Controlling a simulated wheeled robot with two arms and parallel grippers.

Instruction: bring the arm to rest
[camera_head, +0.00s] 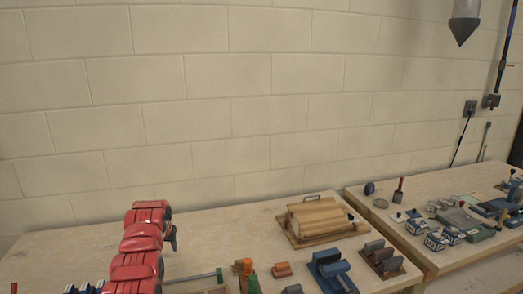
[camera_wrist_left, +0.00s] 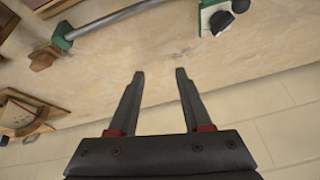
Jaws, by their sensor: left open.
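My left arm is red and rises from the bottom left of the head view, over the left workbench. Its dark left gripper (camera_head: 172,238) shows only as a small piece beside the upper red links. In the left wrist view, the left gripper (camera_wrist_left: 160,75) has its two dark fingers apart with nothing between them. Bare wooden benchtop shows behind the fingertips, and they appear clear of any object. My right arm and gripper show in neither view.
The left workbench (camera_head: 225,229) carries a wooden block piece (camera_head: 320,218), a blue vise (camera_head: 330,272) and a rod (camera_head: 193,278). A second bench (camera_head: 440,262) at the right holds several small tools. A pale block wall (camera_head: 230,110) stands behind. The left bench's back strip is clear.

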